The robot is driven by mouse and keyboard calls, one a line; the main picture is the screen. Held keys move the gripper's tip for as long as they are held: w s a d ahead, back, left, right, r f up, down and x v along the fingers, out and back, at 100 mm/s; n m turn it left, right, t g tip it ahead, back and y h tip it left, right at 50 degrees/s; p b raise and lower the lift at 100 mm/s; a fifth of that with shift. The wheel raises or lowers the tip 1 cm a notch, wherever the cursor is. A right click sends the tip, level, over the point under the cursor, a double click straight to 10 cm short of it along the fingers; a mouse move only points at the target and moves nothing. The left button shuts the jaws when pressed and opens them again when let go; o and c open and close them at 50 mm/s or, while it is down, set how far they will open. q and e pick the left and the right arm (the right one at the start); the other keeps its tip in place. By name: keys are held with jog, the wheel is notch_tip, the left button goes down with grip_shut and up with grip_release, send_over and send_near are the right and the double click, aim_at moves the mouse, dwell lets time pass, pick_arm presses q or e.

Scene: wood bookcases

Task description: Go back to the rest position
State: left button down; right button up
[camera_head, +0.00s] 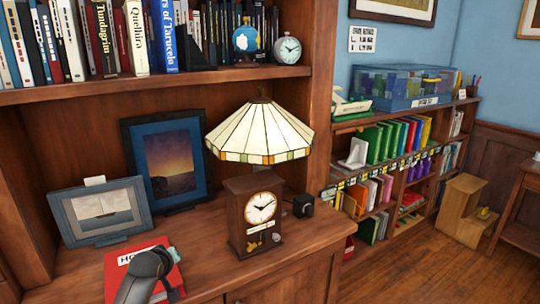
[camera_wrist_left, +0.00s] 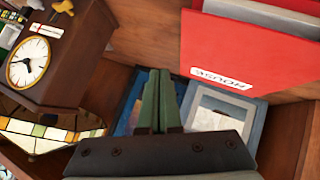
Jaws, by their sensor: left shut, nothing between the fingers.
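My left arm (camera_head: 150,268) comes in low at the left of the head view, in front of a red book (camera_head: 118,270) on the desk-height shelf. It hides part of the book. In the left wrist view, which looks upside down, my left gripper (camera_wrist_left: 157,80) has its two green fingers together with nothing between them. The red book (camera_wrist_left: 245,55) stands to the right of the fingers there, apart from them in the picture. My right gripper is in neither view.
A wooden clock (camera_head: 254,222) and a lamp (camera_head: 260,133) stand right of my arm. Two framed pictures (camera_head: 100,210) (camera_head: 172,165) lean behind it. Books fill the shelf above (camera_head: 200,78). A low bookcase (camera_head: 400,160) and open floor (camera_head: 440,272) lie to the right.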

pick_arm(q)
jog(key=s+d+f+m+h, duration=0.1)
jog(key=s+d+f+m, duration=0.35)
jog(key=s+f, duration=0.65)
jog(key=s+d+f+m+h, duration=0.1)
jog(key=s+d+f+m, duration=0.35)
jog(key=s, duration=1.05)
jog(key=s+d+f, duration=0.1)
jog(key=s+d, duration=0.1)
jog(key=s, duration=0.4)
jog(key=s+d+f+m+g+h, duration=0.1)
jog(key=s+d, duration=0.1)
jog(key=s, duration=0.4)
jog(key=shift+d+f+h, duration=0.25)
jog(key=shift+f+h, duration=0.05)
jog(key=shift+f, duration=0.1)
